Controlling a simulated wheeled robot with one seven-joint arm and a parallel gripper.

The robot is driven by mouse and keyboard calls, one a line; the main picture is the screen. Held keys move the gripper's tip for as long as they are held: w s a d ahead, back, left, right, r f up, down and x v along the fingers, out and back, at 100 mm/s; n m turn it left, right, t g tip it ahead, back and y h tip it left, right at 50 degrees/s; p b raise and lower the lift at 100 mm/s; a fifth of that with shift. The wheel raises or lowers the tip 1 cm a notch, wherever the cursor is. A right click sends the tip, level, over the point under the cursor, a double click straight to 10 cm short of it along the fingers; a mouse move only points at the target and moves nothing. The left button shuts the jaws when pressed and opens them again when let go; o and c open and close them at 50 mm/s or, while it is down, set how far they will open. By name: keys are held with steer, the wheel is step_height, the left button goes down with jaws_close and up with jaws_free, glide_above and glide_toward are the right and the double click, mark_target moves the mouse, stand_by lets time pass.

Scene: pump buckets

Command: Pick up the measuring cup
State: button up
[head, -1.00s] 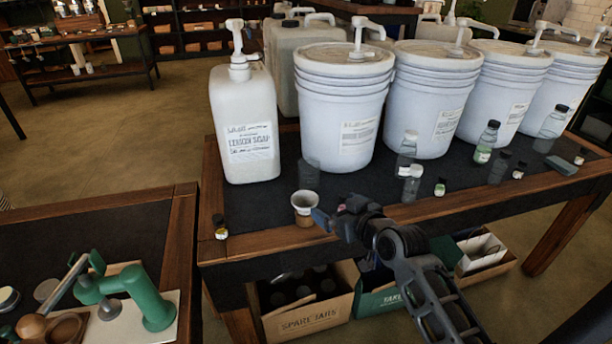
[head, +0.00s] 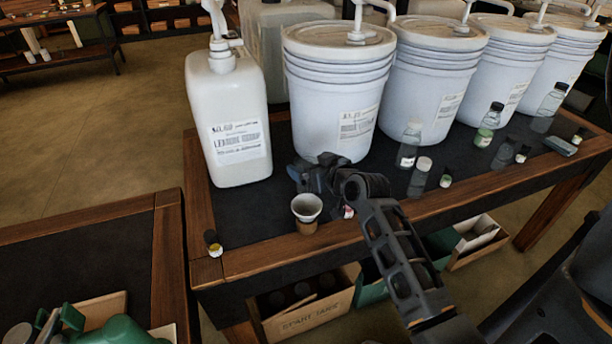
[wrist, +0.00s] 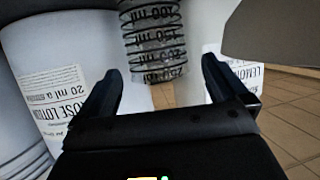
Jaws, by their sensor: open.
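The measuring cup (wrist: 152,42) is a clear cylinder with dark ml markings. In the wrist view it stands ahead of my gripper (wrist: 162,70), lined up between the two spread fingertips, with its markings upside down. The fingers are open, and I see no finger closed on it. In the head view my gripper (head: 308,176) is over the dark tabletop, in front of the lemon soap jug and the nearest bucket. The cup is hidden there behind the gripper.
A white funnel-shaped cup (head: 306,208) on a brown base stands close in front of my gripper, near the wooden table edge. The lemon soap jug (head: 228,115) and a pump bucket (head: 335,95) stand behind. Small bottles (head: 408,145) stand to the right.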

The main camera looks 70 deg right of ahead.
mark_target(301, 159)
steer(key=x, duration=0.4)
steer(key=shift+w+d, duration=0.15)
steer(key=shift+d, duration=0.05)
steer(key=c, duration=1)
